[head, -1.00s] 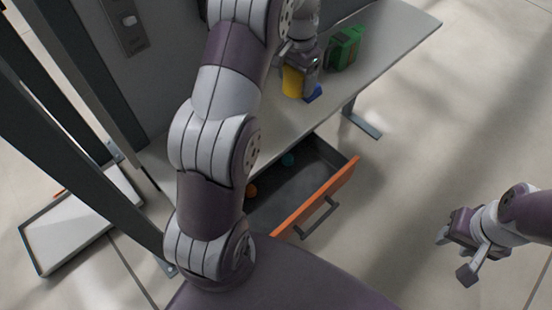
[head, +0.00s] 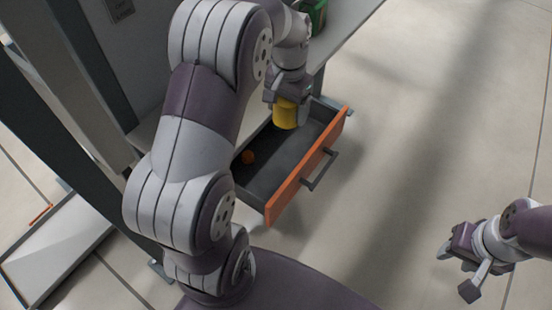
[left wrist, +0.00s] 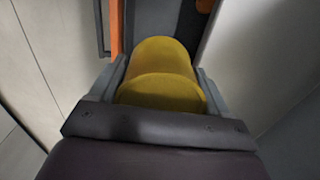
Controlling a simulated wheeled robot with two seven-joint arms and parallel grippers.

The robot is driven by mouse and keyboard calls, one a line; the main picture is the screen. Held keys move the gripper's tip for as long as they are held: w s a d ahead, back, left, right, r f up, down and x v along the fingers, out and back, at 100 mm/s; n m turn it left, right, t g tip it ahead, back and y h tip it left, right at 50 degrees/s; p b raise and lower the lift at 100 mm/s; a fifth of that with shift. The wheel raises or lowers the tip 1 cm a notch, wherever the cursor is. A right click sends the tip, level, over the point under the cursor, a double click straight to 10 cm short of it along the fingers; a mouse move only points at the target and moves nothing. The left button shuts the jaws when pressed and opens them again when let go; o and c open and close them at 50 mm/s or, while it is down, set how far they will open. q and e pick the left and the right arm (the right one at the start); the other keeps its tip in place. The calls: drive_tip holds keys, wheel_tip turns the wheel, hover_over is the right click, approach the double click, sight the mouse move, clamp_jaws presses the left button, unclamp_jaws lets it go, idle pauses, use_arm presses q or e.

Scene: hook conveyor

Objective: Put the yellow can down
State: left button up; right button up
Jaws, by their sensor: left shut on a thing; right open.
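The yellow can (head: 286,114) is held in my left gripper (head: 287,100), over the far part of the open drawer in the head view. In the left wrist view the can (left wrist: 161,82) sits between both fingers, with the dark drawer floor beyond it. I cannot tell whether the can touches the drawer floor. The drawer (head: 316,176) has an orange front and a dark inside. My right gripper (head: 461,268) is open and empty, low at the right over the floor.
A small orange ball (head: 248,157) lies in the drawer's near left part. A green box (head: 315,14) stands on the grey table (head: 345,22) above. A white tray (head: 55,250) lies at the left. Open floor is on the right.

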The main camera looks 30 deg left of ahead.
sight(285, 159)
use_arm(q)
drive_tip(key=f, duration=0.6)
drive_tip(key=f+b, duration=0.1)
drive_tip(key=f, duration=0.4)
drive_tip(key=f+b, duration=0.1)
drive_tip(key=f, duration=0.5)
drive_tip(key=shift+w+f, duration=0.25)
drive_tip(key=shift+f, duration=0.05)
use_arm(e)
drive_tip(key=f, duration=0.3)
drive_tip(key=shift+w, duration=0.25)
use_arm(q)
drive_tip(key=shift+f, duration=0.15)
use_arm(e)
drive_tip(key=shift+f, duration=0.1)
use_arm(q)
drive_tip(key=o, duration=1)
drive_tip(key=shift+o, duration=0.2)
wheel_tip(285, 159, up, 12)
drive_tip(key=p, duration=0.1)
drive_tip(key=s+d+r, duration=0.1)
drive_tip(key=s+d, duration=0.3)
drive_tip(key=s, duration=0.2)
drive_tip(key=s+d+r+t, duration=0.1)
drive_tip(key=s+d, duration=0.3)
drive_tip(key=s, duration=0.3)
drive_tip(key=shift+s+n, duration=0.3)
drive_tip(key=shift+n, duration=0.1)
use_arm(e)
drive_tip(key=shift+r, duration=0.9)
